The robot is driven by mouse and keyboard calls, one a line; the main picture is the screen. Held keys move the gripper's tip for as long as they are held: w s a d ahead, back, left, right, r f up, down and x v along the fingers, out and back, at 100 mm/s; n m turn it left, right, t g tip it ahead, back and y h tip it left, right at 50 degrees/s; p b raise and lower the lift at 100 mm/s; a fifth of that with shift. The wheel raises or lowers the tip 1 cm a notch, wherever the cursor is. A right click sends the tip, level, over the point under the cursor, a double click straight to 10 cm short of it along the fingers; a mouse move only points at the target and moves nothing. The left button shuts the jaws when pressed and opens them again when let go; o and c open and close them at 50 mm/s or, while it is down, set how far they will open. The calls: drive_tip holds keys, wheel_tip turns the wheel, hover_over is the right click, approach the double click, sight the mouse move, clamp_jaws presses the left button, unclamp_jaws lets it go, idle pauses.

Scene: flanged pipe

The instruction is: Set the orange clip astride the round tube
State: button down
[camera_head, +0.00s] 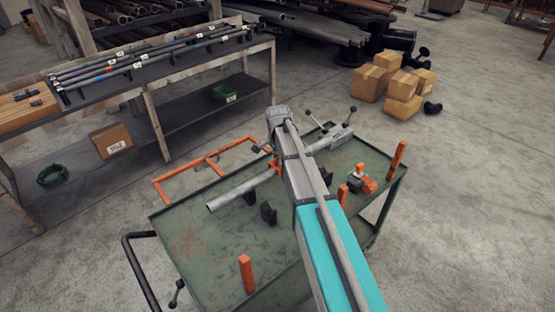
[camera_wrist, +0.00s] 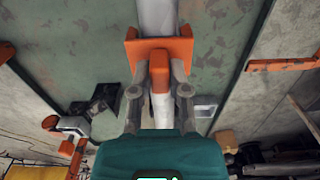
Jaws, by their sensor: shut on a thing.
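The round tube (camera_head: 240,190) is a grey pipe lying across the green cart, and my arm hides its middle. In the wrist view the tube (camera_wrist: 157,16) runs up and down the picture under my gripper. My gripper (camera_wrist: 161,72) is shut on the upright tab of the orange clip (camera_wrist: 160,48). The clip lies across the tube's line, with an orange edge out on each side of it. In the head view a bit of the clip (camera_head: 275,164) shows beside my arm at the tube. I cannot tell whether the clip touches the tube.
The green cart (camera_head: 196,238) has orange posts at its corners, one post (camera_head: 246,273) in front and another (camera_head: 397,160) at right. Black supports (camera_head: 268,212) stand near the tube. An orange and grey device (camera_head: 362,180) sits right of my arm. A pipe shelf (camera_head: 190,65) stands behind.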

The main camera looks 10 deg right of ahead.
drive_tip(key=shift+f, duration=0.2)
drive_tip(key=c, duration=0.5)
unclamp_jaws()
drive_tip(key=shift+c, duration=0.2)
drive_tip(key=shift+r, duration=0.25)
